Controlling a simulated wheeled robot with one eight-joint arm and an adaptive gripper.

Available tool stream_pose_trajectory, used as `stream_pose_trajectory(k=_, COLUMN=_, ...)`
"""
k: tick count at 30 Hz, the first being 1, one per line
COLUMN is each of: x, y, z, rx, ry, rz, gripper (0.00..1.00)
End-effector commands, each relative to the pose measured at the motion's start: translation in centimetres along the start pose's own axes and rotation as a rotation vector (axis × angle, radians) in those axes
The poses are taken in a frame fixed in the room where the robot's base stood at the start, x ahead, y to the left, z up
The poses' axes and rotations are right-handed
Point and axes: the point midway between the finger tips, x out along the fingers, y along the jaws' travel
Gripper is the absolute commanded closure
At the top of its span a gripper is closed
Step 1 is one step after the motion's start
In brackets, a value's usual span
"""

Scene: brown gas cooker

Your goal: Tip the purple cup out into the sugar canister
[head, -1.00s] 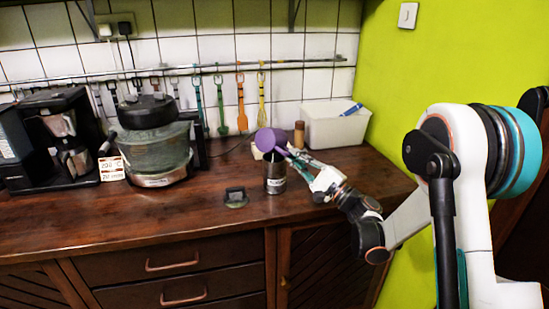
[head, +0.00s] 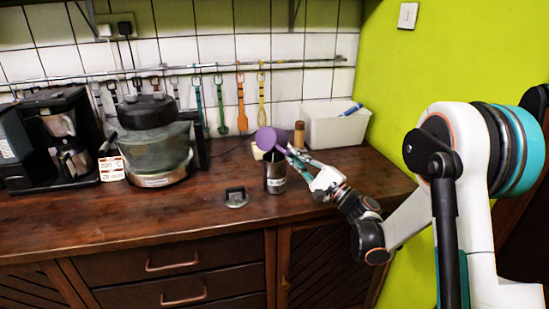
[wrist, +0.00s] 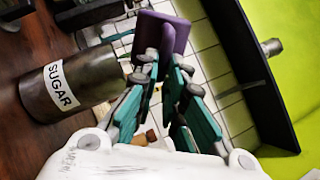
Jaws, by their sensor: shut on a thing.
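The purple cup (head: 266,138) is held tilted above the mouth of the sugar canister. It also shows at the fingertips in the wrist view (wrist: 163,33). Its contents are hidden. The sugar canister (head: 275,183) is a dark metal cylinder standing upright on the counter. Its white SUGAR label faces my wrist camera (wrist: 60,87). My gripper (head: 288,152) reaches in from the right and is shut on the cup's handle side, just above and right of the canister. In the wrist view its teal fingers (wrist: 165,62) close on the purple part. The canister's inside is not visible.
A small dark lid-like piece (head: 236,198) lies left of the canister. A brown jar (head: 299,134) and a white bin (head: 335,128) stand behind. A glass-bowl cooker (head: 155,150) and a coffee machine (head: 50,140) are at left. The counter's front is mostly clear.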

Motion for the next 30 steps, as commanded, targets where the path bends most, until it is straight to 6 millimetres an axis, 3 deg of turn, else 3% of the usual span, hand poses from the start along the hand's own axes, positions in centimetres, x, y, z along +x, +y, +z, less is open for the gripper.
stream_pose_trajectory(k=30, x=0.04, y=-0.09, z=-0.06, rx=0.064, ry=0.024, rz=-0.006, gripper=1.0)
